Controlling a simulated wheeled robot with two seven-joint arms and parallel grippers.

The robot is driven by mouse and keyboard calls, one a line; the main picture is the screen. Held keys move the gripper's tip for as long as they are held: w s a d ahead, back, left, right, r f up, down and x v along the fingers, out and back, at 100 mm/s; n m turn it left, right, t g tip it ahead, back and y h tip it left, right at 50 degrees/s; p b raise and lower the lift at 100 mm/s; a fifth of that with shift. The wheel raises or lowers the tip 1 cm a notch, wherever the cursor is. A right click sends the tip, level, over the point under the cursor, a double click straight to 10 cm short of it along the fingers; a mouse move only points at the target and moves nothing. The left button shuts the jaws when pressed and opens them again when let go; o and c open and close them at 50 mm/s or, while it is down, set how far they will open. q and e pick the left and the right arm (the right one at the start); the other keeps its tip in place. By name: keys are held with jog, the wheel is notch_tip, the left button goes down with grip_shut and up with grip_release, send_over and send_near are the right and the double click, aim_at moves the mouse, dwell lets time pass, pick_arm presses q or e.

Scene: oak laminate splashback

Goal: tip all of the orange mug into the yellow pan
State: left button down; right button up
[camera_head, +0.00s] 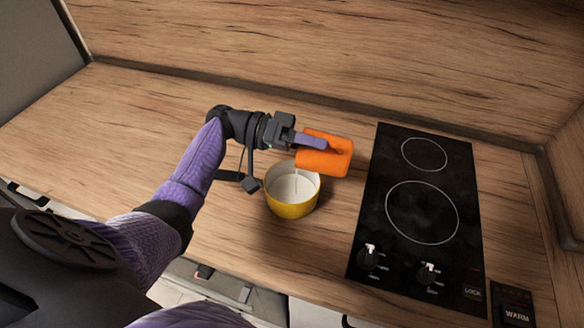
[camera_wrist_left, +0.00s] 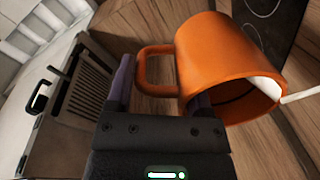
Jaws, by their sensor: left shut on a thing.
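The orange mug (camera_head: 333,160) is tipped on its side in my left gripper (camera_head: 320,144), above the right rim of the yellow pan (camera_head: 290,208). The gripper is shut on the mug, with its fingers at the handle side. In the left wrist view the mug (camera_wrist_left: 222,52) has its mouth facing the lower right. White liquid (camera_wrist_left: 264,88) shows at its lip, and a thin white stream leaves it. In the head view a thin white stream falls into the pan, whose inside looks pale. The pan stands upright on the counter. My right gripper is not in view.
A black cooktop (camera_head: 420,210) with two ring burners and knobs lies right of the pan. The wooden counter (camera_head: 120,125) is clear to the left. A wooden splashback (camera_head: 330,50) runs along the back.

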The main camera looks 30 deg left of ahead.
aim_at(337, 152)
pick_arm(q)
jog(key=shift+s+a+r+h+b, duration=0.1)
jog(key=shift+a+h+b, duration=0.45)
jog(key=shift+b, duration=0.35)
